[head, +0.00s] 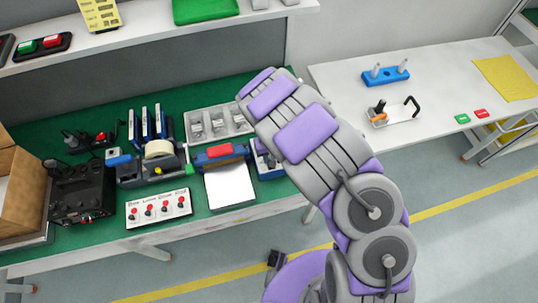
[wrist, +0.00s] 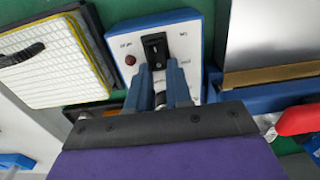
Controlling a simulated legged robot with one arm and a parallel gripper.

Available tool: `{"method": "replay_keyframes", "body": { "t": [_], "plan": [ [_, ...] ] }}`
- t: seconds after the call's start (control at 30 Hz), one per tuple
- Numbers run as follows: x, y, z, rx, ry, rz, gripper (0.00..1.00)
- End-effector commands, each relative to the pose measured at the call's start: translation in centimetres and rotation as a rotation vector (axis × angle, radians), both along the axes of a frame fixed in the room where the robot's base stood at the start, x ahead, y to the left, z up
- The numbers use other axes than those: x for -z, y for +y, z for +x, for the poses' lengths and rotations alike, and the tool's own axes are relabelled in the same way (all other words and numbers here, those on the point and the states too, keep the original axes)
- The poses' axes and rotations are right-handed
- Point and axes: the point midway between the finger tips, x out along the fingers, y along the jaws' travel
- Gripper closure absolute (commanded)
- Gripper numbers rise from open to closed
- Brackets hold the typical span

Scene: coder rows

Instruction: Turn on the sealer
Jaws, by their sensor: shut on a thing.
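The sealer's white switch panel with blue sides (wrist: 200,40) fills the upper middle of the wrist view. It bears a black rocker switch (wrist: 155,48) and a dark red round lamp (wrist: 130,60). My gripper (wrist: 159,66) has its two blue-grey fingers at the switch, one on either side, shut on it with a narrow gap between. The small labels are too blurred to read. In the head view the panel (head: 261,173) is partly hidden by my arm, beside the white plate (head: 230,186) and red handle (head: 220,150).
A board with several small levers (head: 158,207) lies at the bench's front. A tape roll (head: 160,150) and a grey tray (head: 216,122) stand nearby. A white gridded pad (wrist: 50,60) lies left in the wrist view. A white table (head: 440,85) stands at the right.

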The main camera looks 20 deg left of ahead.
Motion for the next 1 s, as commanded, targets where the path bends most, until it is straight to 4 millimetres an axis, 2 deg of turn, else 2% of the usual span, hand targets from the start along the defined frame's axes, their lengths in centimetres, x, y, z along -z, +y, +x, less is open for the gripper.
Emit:
{"method": "replay_keyframes", "body": {
  "t": [0.37,1.0],
  "plan": [
    [-0.5,0.3,0.5,0.004,-0.080,0.055,1.00],
    [-0.3,-0.9,-0.2,0.006,-0.214,0.129,1.00]
  ]
}}
